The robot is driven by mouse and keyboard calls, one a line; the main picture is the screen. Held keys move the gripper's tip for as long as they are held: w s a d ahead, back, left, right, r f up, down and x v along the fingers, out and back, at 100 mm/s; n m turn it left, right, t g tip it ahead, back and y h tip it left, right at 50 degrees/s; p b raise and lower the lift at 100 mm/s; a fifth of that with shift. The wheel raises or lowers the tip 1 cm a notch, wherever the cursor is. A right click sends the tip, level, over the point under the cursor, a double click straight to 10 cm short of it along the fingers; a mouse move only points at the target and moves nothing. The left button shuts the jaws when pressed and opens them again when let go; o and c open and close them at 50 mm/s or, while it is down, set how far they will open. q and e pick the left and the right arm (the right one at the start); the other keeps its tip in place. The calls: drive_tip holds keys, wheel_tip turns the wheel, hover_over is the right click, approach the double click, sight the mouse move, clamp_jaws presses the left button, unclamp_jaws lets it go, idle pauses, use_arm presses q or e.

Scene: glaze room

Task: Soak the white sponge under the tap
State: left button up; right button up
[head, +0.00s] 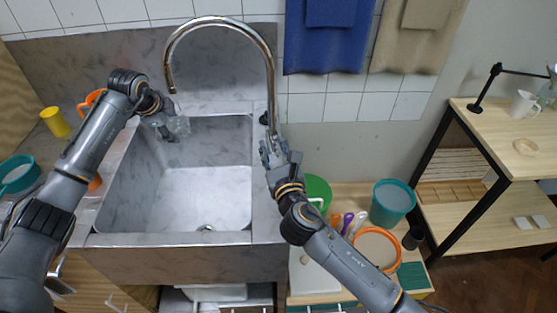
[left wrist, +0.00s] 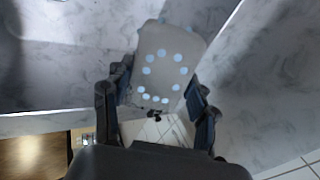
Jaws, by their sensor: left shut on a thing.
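The white sponge (left wrist: 168,62) looks pale grey in the left wrist view and has several light blue dots on its face. My left gripper (left wrist: 158,112) is shut on it, one finger on each side. In the head view the sponge (head: 180,126) is held over the back left of the stone sink (head: 205,190), just below the spout end of the curved metal tap (head: 272,75). No clear water stream shows. My right gripper (head: 270,150) is at the foot of the tap, beside its dark handle (head: 264,118). I cannot tell whether its fingers touch the handle or are closed.
A yellow cup (head: 55,121) and a teal bowl (head: 18,174) stand left of the sink. A teal bucket (head: 392,202) and an orange-rimmed container (head: 377,249) stand to the right. Blue (head: 328,45) and beige towels (head: 418,38) hang behind. The sink floor is clear.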

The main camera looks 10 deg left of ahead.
drive_tip(key=v, duration=0.5)
drive_tip(key=shift+s+r, duration=0.1)
drive_tip(key=shift+s, duration=0.1)
idle(0.6)
